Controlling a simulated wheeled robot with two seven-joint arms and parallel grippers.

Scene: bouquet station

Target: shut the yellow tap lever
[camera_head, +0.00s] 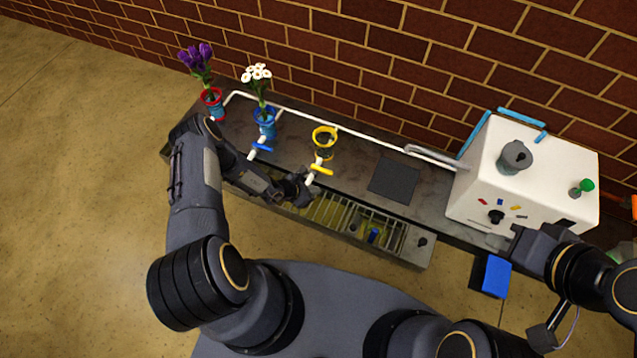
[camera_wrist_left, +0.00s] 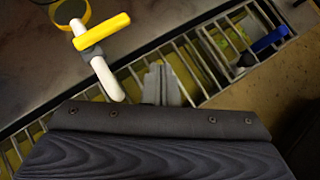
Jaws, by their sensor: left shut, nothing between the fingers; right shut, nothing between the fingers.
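The yellow tap lever (camera_head: 321,169) lies crosswise over a white tap spout, in front of a yellow-rimmed vase (camera_head: 325,132). In the left wrist view the lever (camera_wrist_left: 101,34) sits up and left of my fingertips, crossing the white spout (camera_wrist_left: 106,80) through a grey collar. My left gripper (camera_head: 304,194) is shut and empty, just in front of the spout and apart from the lever; its closed fingers show in the left wrist view (camera_wrist_left: 161,85). My right gripper (camera_head: 528,243) is at the right, in front of the white box; its fingertips are hard to make out.
A blue lever (camera_head: 262,147) is on the tap to the left, by a blue vase (camera_head: 265,122) with white flowers. A red vase (camera_head: 212,104) holds purple flowers. A slatted drain (camera_head: 350,218) runs along the front. A white box (camera_head: 525,180) stands right; a dark mat (camera_head: 395,180) lies between.

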